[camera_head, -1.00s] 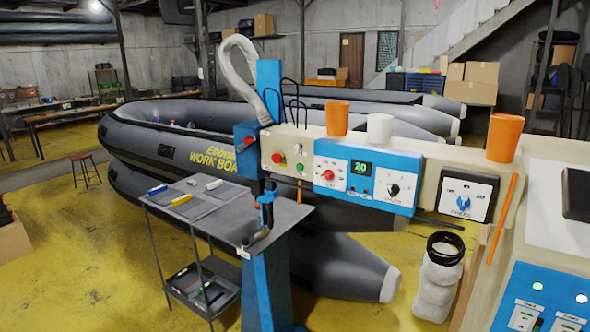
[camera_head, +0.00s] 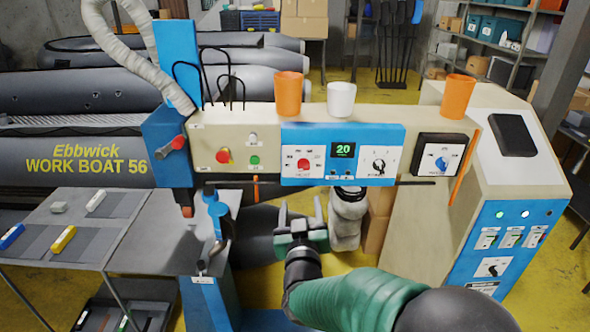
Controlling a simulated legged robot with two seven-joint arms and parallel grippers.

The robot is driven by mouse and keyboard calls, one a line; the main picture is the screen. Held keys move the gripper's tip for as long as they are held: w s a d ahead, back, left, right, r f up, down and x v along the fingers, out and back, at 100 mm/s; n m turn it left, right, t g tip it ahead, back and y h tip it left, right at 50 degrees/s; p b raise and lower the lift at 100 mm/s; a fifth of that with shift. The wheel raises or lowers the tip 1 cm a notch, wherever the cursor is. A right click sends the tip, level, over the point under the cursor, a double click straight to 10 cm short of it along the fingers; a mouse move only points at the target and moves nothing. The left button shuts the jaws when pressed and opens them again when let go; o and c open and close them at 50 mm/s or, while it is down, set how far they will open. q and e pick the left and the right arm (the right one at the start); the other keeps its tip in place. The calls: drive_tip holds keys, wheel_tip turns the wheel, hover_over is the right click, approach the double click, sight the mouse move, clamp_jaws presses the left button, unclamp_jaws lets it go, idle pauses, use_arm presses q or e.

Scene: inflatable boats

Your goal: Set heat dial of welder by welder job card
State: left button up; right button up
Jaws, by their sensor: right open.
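The welder (camera_head: 265,117) is a cream and blue machine across the middle. Its blue control panel (camera_head: 313,137) carries a red knob (camera_head: 303,165), a green display (camera_head: 343,149) reading 20 and a black-pointer dial (camera_head: 379,165). A black-framed box with a blue knob (camera_head: 441,163) sits to the right. The labels are too small to read, so I cannot tell which one is the heat dial. No job card can be made out. My right gripper (camera_head: 299,218) is open and empty, below the blue panel and apart from the dials. My left gripper is out of view.
Two orange cups (camera_head: 288,93) (camera_head: 458,96) and a white cup (camera_head: 341,99) stand on the welder's top ledge. A blue switch cabinet (camera_head: 510,240) stands at right. A grey table (camera_head: 120,232) with small coloured blocks is at left. A grey boat (camera_head: 75,160) lies behind.

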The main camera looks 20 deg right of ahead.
drive_tip(key=p, duration=0.2)
approach(303, 166)
drive_tip(key=w+d+f, duration=0.1)
drive_tip(key=w+d, duration=0.1)
drive_tip(key=w, duration=0.2)
drive_tip(key=w+p, duration=0.1)
drive_tip(key=w, duration=0.2)
drive_tip(key=shift+w+a+f, duration=0.1)
drive_tip(key=shift+w+a, duration=0.15)
drive_tip(key=shift+w, duration=0.1)
drive_tip(key=shift+d+f, duration=0.1)
drive_tip(key=shift+d, duration=0.3)
drive_tip(key=shift+c, duration=1)
drive_tip(key=shift+d, duration=0.3)
drive_tip(key=c, duration=0.5)
drive_tip(key=shift+c, duration=1.1)
drive_tip(key=shift+w+a, duration=0.1)
drive_tip(key=shift+a, duration=0.2)
clamp_jaws()
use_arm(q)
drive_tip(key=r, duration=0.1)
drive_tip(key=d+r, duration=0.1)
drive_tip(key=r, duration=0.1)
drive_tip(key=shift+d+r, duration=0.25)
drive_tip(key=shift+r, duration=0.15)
